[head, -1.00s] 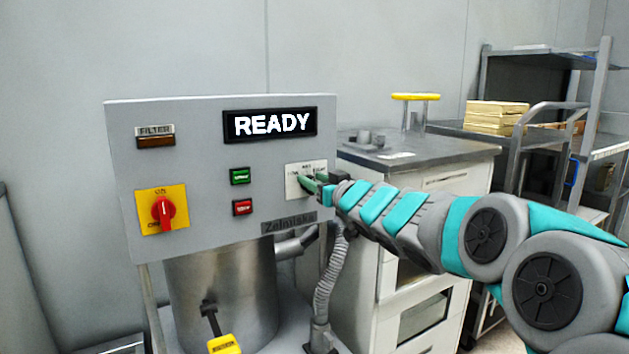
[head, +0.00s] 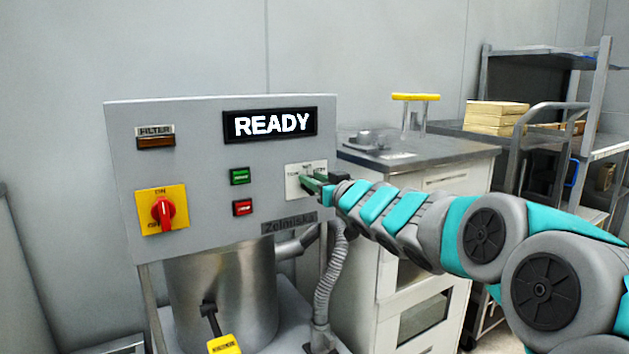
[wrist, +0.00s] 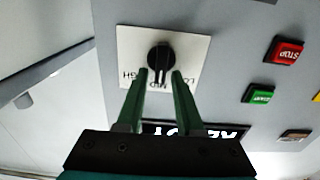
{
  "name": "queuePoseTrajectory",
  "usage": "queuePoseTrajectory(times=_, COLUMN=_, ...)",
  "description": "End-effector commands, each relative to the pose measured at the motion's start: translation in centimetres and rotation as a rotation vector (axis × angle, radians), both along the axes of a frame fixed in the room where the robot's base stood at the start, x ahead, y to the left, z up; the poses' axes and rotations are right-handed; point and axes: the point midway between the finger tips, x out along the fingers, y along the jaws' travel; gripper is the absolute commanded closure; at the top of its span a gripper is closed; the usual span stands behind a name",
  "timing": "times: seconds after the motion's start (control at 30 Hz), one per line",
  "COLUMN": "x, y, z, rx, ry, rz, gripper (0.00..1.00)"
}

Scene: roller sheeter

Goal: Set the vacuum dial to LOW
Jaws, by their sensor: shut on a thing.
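The vacuum dial (wrist: 159,60) is a black knob on a white label plate (wrist: 190,45) on the grey control panel. In the wrist view the plate appears upside down, with LOW at right, MID at the bottom and HIGH at left. The knob's bar points towards MID. My gripper (wrist: 162,78) is shut on the dial, with one green finger on each side of the bar. In the head view my gripper (head: 316,184) reaches the plate (head: 293,182) from the right and hides the knob.
The panel also carries a READY display (head: 270,124), a green button (head: 240,176), a red stop button (head: 243,207) and a red rotary switch (head: 163,211) on yellow. A steel-topped cabinet (head: 455,148) stands behind my arm. A grey hose (head: 327,280) hangs below.

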Motion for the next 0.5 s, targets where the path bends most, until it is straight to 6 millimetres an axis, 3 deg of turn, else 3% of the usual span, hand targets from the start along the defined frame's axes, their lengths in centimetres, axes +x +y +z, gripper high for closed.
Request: queuePoseTrajectory(times=0.5, x=-0.24, y=0.36, z=-0.57, rx=-0.285, ry=-0.183, rz=-0.003, gripper=1.0)
